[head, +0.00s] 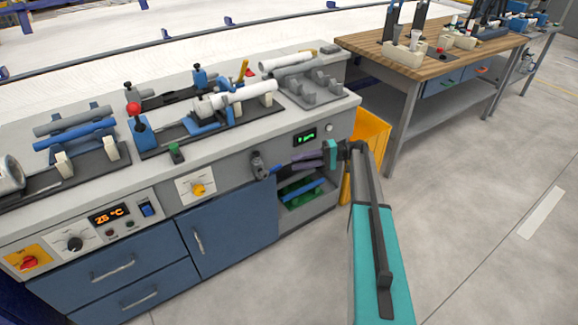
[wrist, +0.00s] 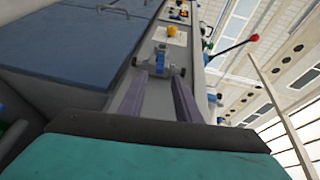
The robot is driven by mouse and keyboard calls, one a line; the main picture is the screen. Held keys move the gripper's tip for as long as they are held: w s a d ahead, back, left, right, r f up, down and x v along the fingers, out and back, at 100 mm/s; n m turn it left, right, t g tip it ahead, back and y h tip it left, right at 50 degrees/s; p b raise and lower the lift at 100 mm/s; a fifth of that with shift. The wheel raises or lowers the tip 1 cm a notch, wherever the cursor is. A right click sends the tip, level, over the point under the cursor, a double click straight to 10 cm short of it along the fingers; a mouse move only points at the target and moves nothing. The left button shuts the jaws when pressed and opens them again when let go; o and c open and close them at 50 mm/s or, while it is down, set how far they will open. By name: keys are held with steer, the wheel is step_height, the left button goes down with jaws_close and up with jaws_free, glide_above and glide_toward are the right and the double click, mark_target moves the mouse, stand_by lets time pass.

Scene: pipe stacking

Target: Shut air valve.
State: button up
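A grey valve fitting (head: 257,162) sticks out of the front panel of the workbench, right of the yellow knob. It has a small blue part near the gripper's tips. My gripper (head: 279,169) reaches in from the right, its purple-grey fingers pointing at the fitting. In the wrist view the fitting (wrist: 160,66) with its blue part lies just beyond the fingertips, and my gripper (wrist: 160,76) is open, its two fingers apart with nothing between them. Whether a fingertip touches the valve cannot be told.
A yellow knob (head: 198,190) sits on a white plate left of the valve. A blue cabinet door (head: 227,228) is below. Pipes and clamps stand on the bench top. Floor at right is clear.

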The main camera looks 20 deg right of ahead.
steer(key=shift+s+d+r, duration=0.15)
steer(key=shift+d, duration=1.15)
steer(key=shift+s+d+r, duration=0.1)
steer(key=shift+d+r, duration=0.05)
steer(key=shift+d, duration=1.15)
